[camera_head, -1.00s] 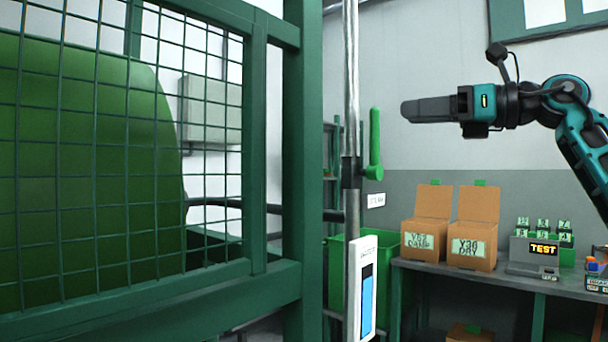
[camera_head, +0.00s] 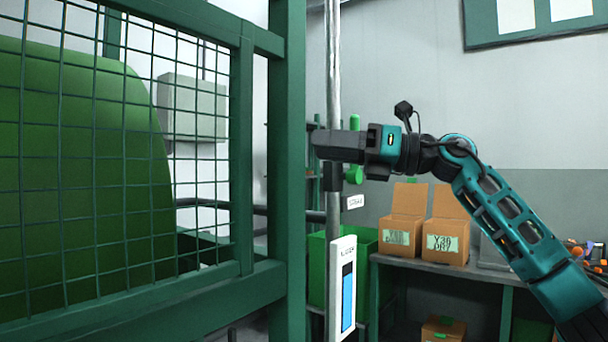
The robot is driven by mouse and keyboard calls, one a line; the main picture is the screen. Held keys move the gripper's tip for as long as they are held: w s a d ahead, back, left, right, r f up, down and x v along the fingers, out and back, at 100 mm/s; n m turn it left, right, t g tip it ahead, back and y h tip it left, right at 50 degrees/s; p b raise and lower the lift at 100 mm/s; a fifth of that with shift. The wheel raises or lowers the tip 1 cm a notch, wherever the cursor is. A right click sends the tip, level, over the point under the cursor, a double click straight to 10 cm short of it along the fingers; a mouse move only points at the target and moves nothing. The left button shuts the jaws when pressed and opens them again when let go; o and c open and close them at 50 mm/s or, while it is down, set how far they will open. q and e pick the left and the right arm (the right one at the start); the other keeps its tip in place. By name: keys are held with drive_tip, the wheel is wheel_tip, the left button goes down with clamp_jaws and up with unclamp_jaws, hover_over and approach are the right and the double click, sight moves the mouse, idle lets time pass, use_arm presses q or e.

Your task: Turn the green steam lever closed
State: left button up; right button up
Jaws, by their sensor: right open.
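The green steam lever (camera_head: 354,175) is mounted on a valve on the vertical metal pipe (camera_head: 333,75). It points upright. Its lower hub and its tip show, while its middle is hidden behind my right gripper. My right gripper (camera_head: 322,145) comes in from the right at lever height and lies across the lever and the pipe in the picture. It is seen side-on, so the gap between its fingers is hidden. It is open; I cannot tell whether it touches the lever. My left gripper is not in view.
A green mesh guard frame (camera_head: 288,180) stands close on the left, before a big green drum (camera_head: 80,170). A white gauge (camera_head: 342,290) hangs low on the pipe. Cardboard boxes (camera_head: 447,240) stand on a bench (camera_head: 480,274) at right. A small white tag (camera_head: 355,202) is beside the valve.

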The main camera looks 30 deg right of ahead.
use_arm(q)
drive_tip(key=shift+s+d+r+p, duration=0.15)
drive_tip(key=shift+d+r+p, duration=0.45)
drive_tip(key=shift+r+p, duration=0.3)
use_arm(e)
drive_tip(key=w+a+f+m+y, duration=0.2)
drive_tip(key=a+f+m+y, duration=0.1)
drive_tip(key=a+f+m, duration=0.1)
drive_tip(key=shift+w+a+f, duration=0.3)
drive_tip(key=shift+a+f, duration=0.05)
drive_tip(key=shift+f, duration=0.45)
